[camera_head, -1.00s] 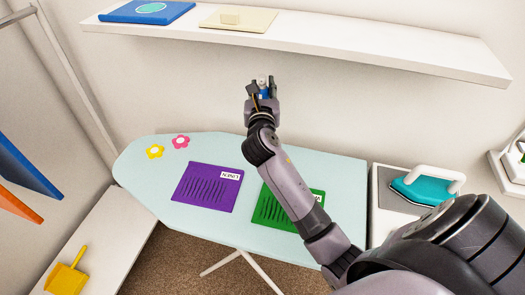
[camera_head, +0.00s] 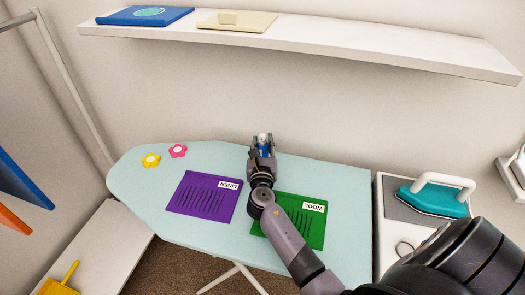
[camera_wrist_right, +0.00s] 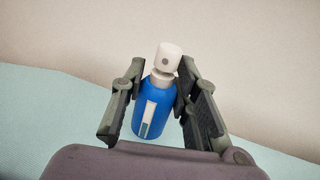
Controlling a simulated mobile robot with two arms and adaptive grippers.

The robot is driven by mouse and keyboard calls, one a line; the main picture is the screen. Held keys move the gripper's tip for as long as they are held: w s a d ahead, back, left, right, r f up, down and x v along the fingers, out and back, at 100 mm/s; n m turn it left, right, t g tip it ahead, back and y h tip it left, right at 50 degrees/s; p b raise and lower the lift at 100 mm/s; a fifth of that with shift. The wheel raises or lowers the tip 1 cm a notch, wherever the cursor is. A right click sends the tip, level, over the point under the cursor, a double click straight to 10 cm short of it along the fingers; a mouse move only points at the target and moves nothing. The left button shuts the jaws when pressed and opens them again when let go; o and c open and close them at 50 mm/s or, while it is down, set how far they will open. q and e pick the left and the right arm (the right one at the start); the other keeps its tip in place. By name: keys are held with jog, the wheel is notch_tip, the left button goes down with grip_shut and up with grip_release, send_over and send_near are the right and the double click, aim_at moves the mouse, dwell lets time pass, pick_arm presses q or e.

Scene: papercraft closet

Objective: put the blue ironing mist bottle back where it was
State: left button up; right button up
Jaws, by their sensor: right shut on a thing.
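The blue ironing mist bottle (camera_head: 265,149) has a white spray cap and a pale label. It is between the fingers of my right gripper (camera_head: 263,143), which is shut on it, over the far edge of the ironing board (camera_head: 340,215). In the right wrist view the bottle (camera_wrist_right: 155,108) stands nearly upright, tilted slightly, with a finger of the right gripper (camera_wrist_right: 160,105) on each side. I cannot tell whether its base touches the board. My left gripper is not in view.
A teal iron (camera_head: 435,197) stands on a white stand at right. A white shelf (camera_head: 400,52) hangs above.

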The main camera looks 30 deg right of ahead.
jog(key=shift+f, duration=0.85)
jog(key=shift+f, duration=0.15)
jog(key=o, duration=1.1)
jog(key=shift+o, duration=0.2)
